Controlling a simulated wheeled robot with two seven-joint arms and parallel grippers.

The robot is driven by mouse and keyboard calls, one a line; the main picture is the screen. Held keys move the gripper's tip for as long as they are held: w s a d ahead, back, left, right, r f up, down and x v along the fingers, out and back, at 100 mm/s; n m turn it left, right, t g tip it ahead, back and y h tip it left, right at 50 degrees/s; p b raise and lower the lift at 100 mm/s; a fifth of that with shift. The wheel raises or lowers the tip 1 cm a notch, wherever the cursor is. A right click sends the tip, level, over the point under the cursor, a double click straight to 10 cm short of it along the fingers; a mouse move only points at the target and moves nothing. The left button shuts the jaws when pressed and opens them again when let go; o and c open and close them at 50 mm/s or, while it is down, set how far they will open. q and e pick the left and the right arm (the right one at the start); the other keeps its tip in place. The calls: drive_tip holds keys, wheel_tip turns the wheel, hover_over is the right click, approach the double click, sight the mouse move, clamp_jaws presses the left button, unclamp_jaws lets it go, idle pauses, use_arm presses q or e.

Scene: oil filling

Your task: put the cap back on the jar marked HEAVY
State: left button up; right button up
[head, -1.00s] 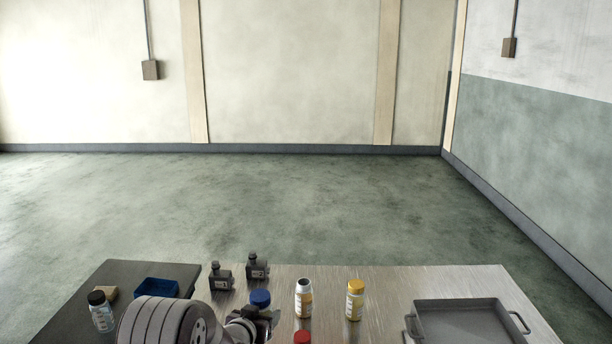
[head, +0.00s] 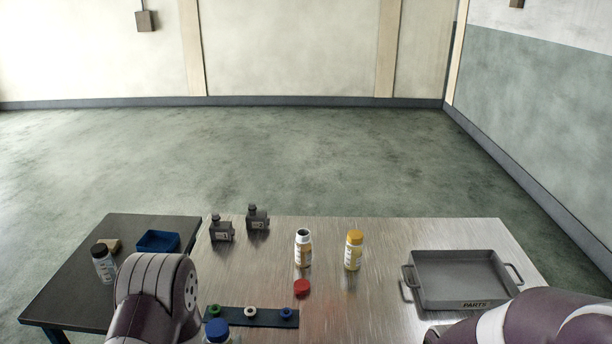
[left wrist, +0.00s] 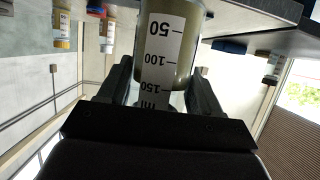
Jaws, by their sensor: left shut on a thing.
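My left gripper (left wrist: 163,78) is shut on a blue-capped jar; in the left wrist view the jar (left wrist: 172,50) shows a ml scale and olive contents. Its blue cap (head: 217,330) shows at the bottom of the head view, where the fingers are hidden. An open jar (head: 303,252) with a white rim, dark mouth and partly yellow label stands upright mid-table. A red cap (head: 302,287) lies on the table in front of it. A yellow-capped jar (head: 354,252) stands to its right. I cannot read the word HEAVY on any jar. My right gripper is out of view.
A dark strip with coloured rings (head: 270,323) lies near the front. Two small grey bottles (head: 221,231) stand at the back. A grey PARTS tray (head: 460,278) is at right. The dark side table (head: 60,300) holds a black-capped jar (head: 103,264) and a blue tray (head: 158,240).

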use_arm(q)
drive_tip(key=shift+w, duration=0.1)
idle(0.3)
drive_tip(key=s+d+f+m+g+h, duration=0.1)
drive_tip(key=s+d+f+m+h, duration=0.1)
drive_tip(key=d+m+h, duration=0.2)
drive_tip(key=s+d+f+m+g+h, duration=0.2)
drive_tip(key=s+d+m+h, duration=0.1)
drive_tip(key=d, duration=0.8)
drive_tip(key=shift+s+f+m+h, duration=0.25)
drive_tip(key=shift+m+h, duration=0.25)
drive_tip(key=shift+h, duration=0.4)
drive_tip(key=shift+a, duration=0.1)
